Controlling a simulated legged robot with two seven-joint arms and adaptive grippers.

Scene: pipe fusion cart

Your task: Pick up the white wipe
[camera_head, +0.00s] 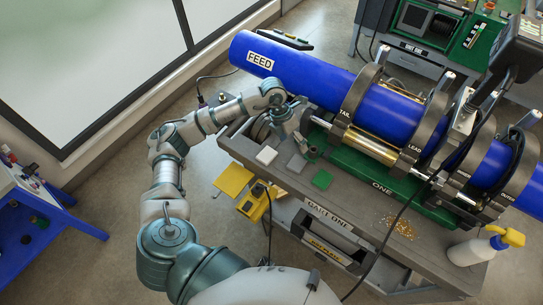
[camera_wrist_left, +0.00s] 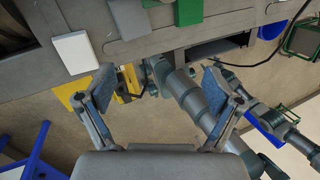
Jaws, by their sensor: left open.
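The white wipe (camera_head: 266,155) is a small flat white square lying on the grey cart top near its left end. It also shows at the upper left of the left wrist view (camera_wrist_left: 75,53). My left gripper (camera_head: 303,142) is above the cart top, to the right of the wipe in the head view. In the left wrist view its two fingers (camera_wrist_left: 160,86) stand wide apart with nothing between them, and the wipe is beyond and left of the left finger. My right gripper does not show.
A grey square (camera_head: 296,163) and a green square (camera_head: 322,180) lie right of the wipe. A blue pipe (camera_head: 310,75) in clamps runs behind. A yellow sheet (camera_head: 233,180) and a yellow tool (camera_head: 254,202) are at the cart's front edge. A spray bottle (camera_head: 470,251) stands at right.

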